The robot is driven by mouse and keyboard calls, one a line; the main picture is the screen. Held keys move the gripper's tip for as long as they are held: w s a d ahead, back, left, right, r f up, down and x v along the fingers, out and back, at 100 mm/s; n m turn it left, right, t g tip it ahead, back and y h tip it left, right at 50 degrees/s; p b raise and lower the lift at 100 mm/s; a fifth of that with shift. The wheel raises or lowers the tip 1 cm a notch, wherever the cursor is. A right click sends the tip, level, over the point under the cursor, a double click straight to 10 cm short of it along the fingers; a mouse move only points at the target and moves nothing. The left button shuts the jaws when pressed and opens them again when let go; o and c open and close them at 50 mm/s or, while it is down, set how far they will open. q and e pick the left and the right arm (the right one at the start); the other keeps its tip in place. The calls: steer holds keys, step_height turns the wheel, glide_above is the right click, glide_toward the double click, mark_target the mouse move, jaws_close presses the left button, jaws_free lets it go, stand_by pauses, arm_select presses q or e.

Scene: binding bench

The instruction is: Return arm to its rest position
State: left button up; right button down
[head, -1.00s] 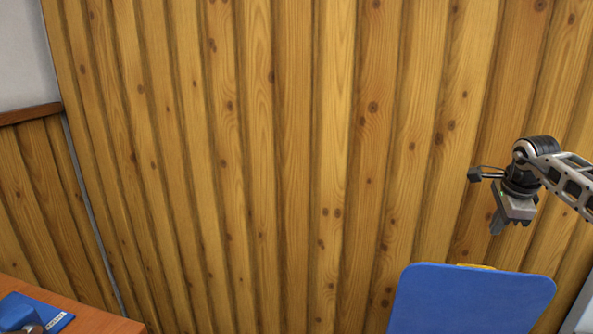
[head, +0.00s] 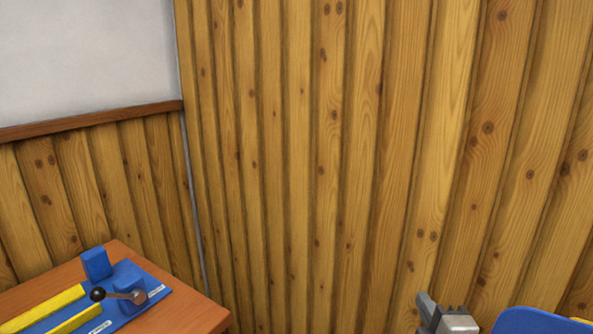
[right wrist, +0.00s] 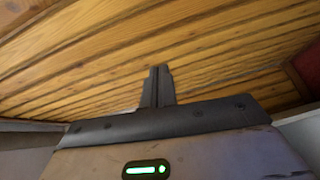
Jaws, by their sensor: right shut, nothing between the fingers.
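My right gripper (head: 428,308) shows at the bottom of the head view, right of the middle, in front of the wooden wall. Its fingers are together with nothing between them. In the right wrist view its closed fingers (right wrist: 157,86) point at wooden planks and hold nothing. Most of my right arm is below the head view's edge. My left gripper is not in view.
A wooden bench (head: 206,314) stands at the lower left, with a blue device (head: 128,278) with yellow bars and a black-knobbed lever. A blue panel (head: 540,322) is at the lower right. Plank wall (head: 300,150) fills the back.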

steer(key=s+a+f+m+g, duration=0.1)
steer(key=s+f+m+g, duration=0.35)
steer(key=s, duration=0.45)
steer(key=s+a+f+m+g, duration=0.1)
steer(key=s+f+m+g, duration=0.35)
steer(key=s, duration=0.45)
steer(key=s+a+f+m+g, duration=0.1)
steer(key=s+f+m+g, duration=0.4)
steer(key=s, duration=0.3)
steer(key=w+a+f+t+y, duration=0.2)
steer(key=w+a+f+t, duration=0.2)
steer(key=f, duration=0.5)
steer(key=shift+w+a+f+t+y, duration=0.15)
steer(key=shift+w+a+t+y, duration=0.15)
steer(key=shift+w+t, duration=0.7)
steer(key=shift+s+d+t, duration=0.1)
steer(key=shift+s+t, duration=0.2)
steer(key=shift+s, duration=0.05)
